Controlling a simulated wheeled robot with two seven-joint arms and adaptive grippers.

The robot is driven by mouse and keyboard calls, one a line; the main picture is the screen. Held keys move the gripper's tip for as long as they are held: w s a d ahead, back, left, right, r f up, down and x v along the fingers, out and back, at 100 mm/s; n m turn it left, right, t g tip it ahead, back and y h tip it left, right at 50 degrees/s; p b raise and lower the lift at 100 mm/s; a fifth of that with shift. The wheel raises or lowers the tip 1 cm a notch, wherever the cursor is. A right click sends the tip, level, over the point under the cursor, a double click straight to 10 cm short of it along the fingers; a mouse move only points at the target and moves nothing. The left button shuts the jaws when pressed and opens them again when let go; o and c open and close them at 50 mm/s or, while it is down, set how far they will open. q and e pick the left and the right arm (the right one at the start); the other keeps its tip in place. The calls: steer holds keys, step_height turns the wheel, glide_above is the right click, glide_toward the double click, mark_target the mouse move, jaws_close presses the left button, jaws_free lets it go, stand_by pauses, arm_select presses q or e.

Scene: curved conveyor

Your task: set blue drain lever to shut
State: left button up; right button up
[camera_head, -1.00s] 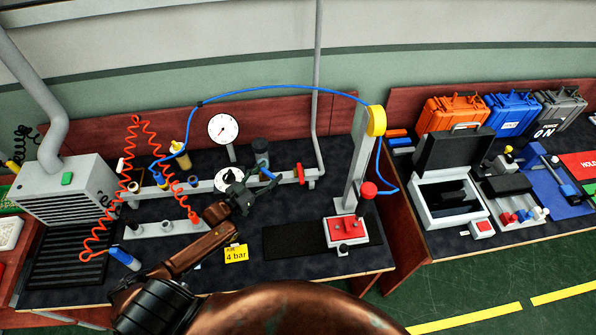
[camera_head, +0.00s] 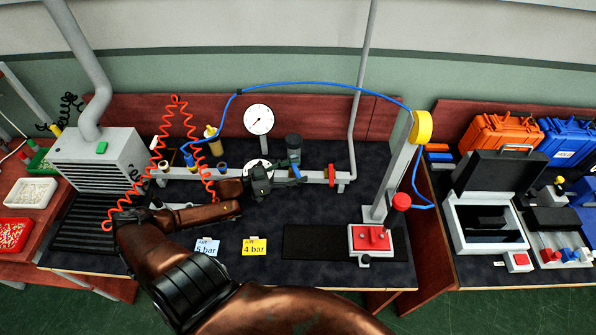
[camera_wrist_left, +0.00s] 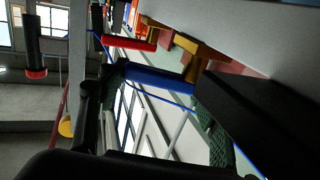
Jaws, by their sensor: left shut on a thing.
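The blue drain lever (camera_head: 296,171) is on the grey pipe rail, under a dark filter bowl (camera_head: 293,147). In the left wrist view the lever (camera_wrist_left: 158,77) is a blue bar lying across between the dark fingers. My left gripper (camera_head: 283,176) reaches it from the left and is shut on it. The gripper hides part of the lever and its pivot in the head view. I cannot tell the lever's exact setting. My right gripper is not in view.
A red valve handle (camera_head: 331,174) is just right of the lever. A pressure gauge (camera_head: 258,119) stands behind. A red coiled hose (camera_head: 160,150) hangs left, near my arm. A post with a red base (camera_head: 371,238) stands right. Cards (camera_head: 254,246) lie in front.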

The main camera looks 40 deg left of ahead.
mark_target(296, 170)
arm_select(q)
steer(key=o, duration=1.7)
step_height(296, 170, up, 10)
steer(key=shift+f, duration=0.1)
steer(key=shift+a, duration=0.1)
